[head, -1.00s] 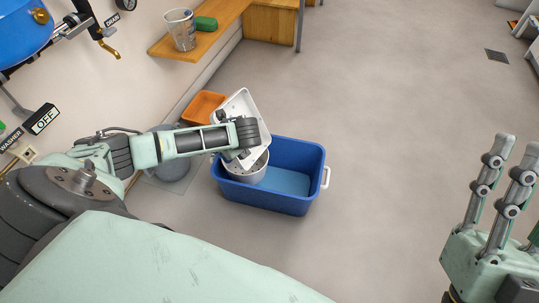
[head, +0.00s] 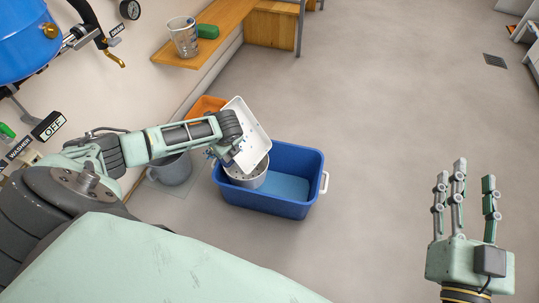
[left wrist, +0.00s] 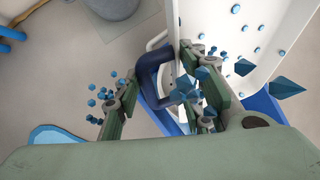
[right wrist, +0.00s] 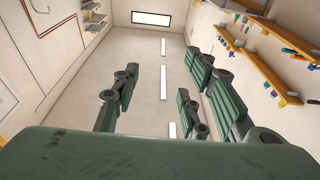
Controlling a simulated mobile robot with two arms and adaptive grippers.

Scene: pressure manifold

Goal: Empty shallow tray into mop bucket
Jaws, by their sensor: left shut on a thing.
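The shallow tray (head: 254,130) is white and steeply tilted, above the left end of the blue mop bucket (head: 309,190). The bucket holds a grey round wringer (head: 247,178) and blue liquid (head: 288,187). My left gripper (left wrist: 160,82) is shut on the tray at a dark blue handle (left wrist: 152,76); my arm partly hides this grip in the head view. Blue droplets cling to the tray's face and hang around my fingers in the left wrist view. My right gripper (head: 466,188) is open and empty, fingers up, far right of the bucket.
A grey bucket (head: 174,170) stands left of the mop bucket, and an orange container (head: 207,106) behind it. A wooden bench (head: 225,14) holds a clear cup (head: 183,35) and a green block (head: 207,31). The floor right of the mop bucket is clear.

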